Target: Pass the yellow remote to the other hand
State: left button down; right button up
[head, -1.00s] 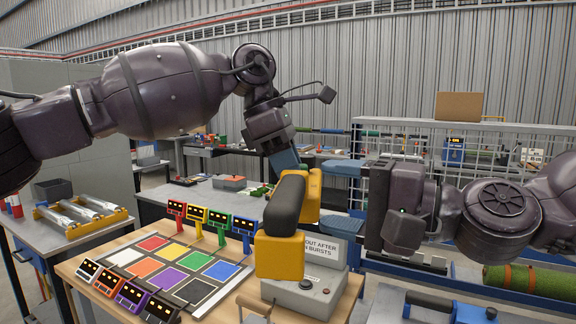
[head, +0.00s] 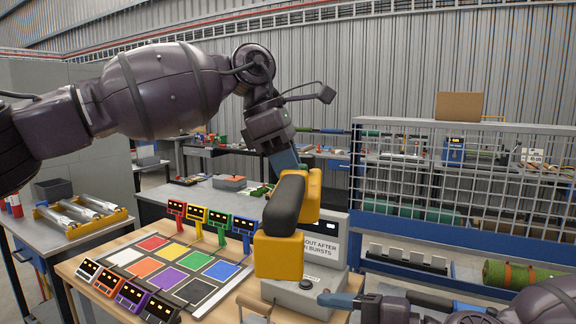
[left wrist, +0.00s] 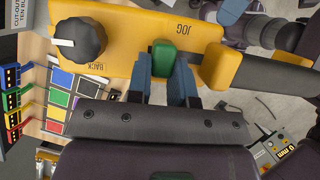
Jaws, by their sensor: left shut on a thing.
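The yellow remote (head: 279,254) has a black grip bar and hangs in the air above the front of the wooden table. In the left wrist view the remote (left wrist: 120,40) shows a black knob, the words JOG and BACK, and a green block. My left gripper (head: 287,164) is shut on the remote from above; in the left wrist view its blue fingers (left wrist: 162,75) stand on either side of the green block. My right gripper (head: 335,299) is low at the right, apart from the remote. One blue finger shows clearly, so its opening is unclear.
The wooden table (head: 75,262) holds a mat of coloured squares (head: 165,262), several small coloured display units and a grey box (head: 302,297) with a sign behind it. A wire mesh fence (head: 460,180) stands at the right. A green turf roll (head: 520,275) lies at lower right.

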jog(key=s+a+f+m+t, duration=0.1)
jog(key=s+f+t, duration=0.1)
jog(key=f+t, duration=0.35)
jog(key=s+f+m+t, duration=0.2)
jog(key=f, duration=0.7)
jog(key=s+d+f+n+g+h, duration=0.1)
jog(key=s+d+f+n+h, duration=0.2)
jog(key=d+f+n+h, duration=0.4)
jog(key=s+d+f+n+g+h, duration=0.2)
jog(key=s+d+f+n+h, duration=0.2)
jog(key=d+f, duration=0.9)
jog(key=shift+d+f+n+h, duration=0.15)
jog(key=shift+f+n+h, duration=1.65)
jog(key=shift+f, duration=0.9)
jog(key=shift+g, duration=0.25)
